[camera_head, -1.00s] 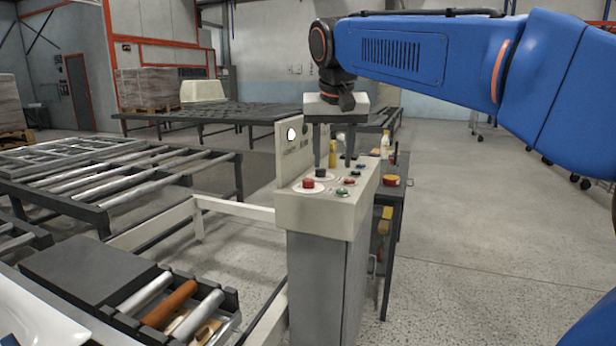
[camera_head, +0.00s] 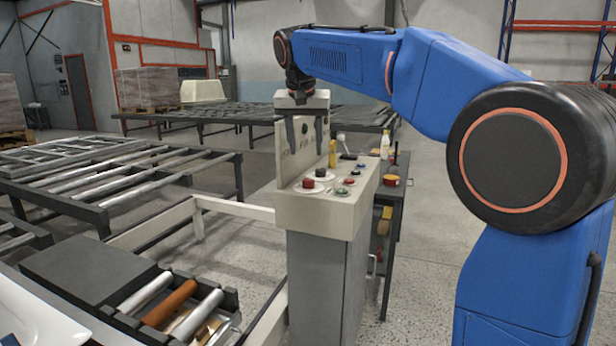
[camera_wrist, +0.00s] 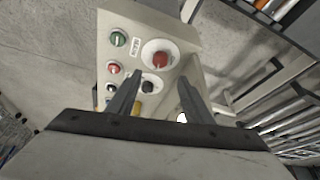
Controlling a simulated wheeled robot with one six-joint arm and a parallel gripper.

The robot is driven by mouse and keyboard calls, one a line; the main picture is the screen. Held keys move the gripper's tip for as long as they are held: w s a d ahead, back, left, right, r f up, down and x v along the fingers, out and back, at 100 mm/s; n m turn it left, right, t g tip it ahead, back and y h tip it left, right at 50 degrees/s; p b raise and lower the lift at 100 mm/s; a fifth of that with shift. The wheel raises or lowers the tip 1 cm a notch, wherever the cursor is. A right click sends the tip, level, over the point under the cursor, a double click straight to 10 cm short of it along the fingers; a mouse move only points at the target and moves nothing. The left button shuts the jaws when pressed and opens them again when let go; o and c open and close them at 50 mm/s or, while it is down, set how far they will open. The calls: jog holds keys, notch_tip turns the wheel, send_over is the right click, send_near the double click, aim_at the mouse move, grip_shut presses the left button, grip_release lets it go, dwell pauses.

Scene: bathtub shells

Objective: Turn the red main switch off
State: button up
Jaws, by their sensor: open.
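A large red knob (camera_head: 308,184) on a white round plate sits at the near left of the control panel's top (camera_head: 290,208). It also shows in the wrist view (camera_wrist: 160,59), upper middle. Behind it is a darker knob (camera_head: 320,172) on a similar plate, seen in the wrist view (camera_wrist: 148,87) between my fingers. A smaller red control (camera_head: 349,181) and a green one (camera_head: 342,192) are to the right. I cannot read which is labelled main switch. My gripper (camera_head: 304,150) is open and empty, pointing down above the panel's left side, apart from the knobs.
The panel's upright back plate (camera_head: 293,157) stands close to my fingers. A yellow bottle-like item (camera_head: 332,153) and a lever (camera_head: 343,141) are behind the knobs. A dark side table (camera_head: 395,195) stands to the right. Roller conveyors (camera_head: 80,180) lie left. The floor at right is open.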

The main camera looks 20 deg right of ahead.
aim_at(308, 180)
jog(key=x, duration=1.1)
jog(key=shift+w, duration=0.1)
jog(key=c, duration=1.1)
